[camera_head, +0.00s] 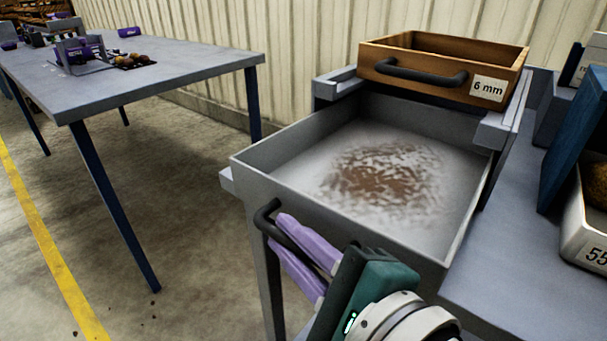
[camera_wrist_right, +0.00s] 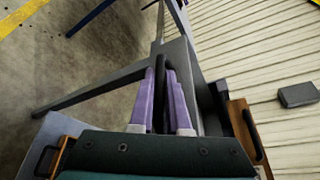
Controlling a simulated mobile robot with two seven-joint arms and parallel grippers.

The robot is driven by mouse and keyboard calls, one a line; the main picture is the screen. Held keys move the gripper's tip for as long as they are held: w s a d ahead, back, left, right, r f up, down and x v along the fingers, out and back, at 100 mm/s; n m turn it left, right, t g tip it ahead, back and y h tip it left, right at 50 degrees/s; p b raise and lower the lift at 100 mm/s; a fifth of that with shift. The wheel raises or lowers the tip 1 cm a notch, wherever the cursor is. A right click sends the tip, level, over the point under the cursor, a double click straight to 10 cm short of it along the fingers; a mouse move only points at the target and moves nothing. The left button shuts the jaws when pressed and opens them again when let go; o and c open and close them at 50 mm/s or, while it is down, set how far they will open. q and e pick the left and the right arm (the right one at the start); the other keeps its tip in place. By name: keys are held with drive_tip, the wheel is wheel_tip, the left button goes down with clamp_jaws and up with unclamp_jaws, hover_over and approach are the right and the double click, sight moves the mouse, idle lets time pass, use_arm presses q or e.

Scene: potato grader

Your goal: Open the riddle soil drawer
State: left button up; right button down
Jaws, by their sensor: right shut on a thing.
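The riddle soil drawer (camera_head: 255,180) is a grey metal tray pulled well out toward me, with brown soil spread on its floor. Its dark bar handle (camera_head: 268,215) is on the front face. My right gripper (camera_head: 290,228) has its purple fingers around the handle. In the right wrist view the two fingers (camera_wrist_right: 163,100) close on the dark handle bar (camera_wrist_right: 160,75). A wooden riddle box (camera_head: 440,62) labelled "6 mm" sits above the back of the drawer. My left gripper is in neither view.
A grey bench (camera_head: 513,265) lies right of the drawer, with a blue panel (camera_head: 575,140) and a white bin (camera_head: 580,235) of produce. A grey table (camera_head: 190,65) with small items stands at the left. Open floor lies between.

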drive_tip(key=c, duration=0.9)
unclamp_jaws()
drive_tip(key=v, duration=1)
drive_tip(key=shift+p, duration=0.35)
drive_tip(key=shift+w, duration=0.1)
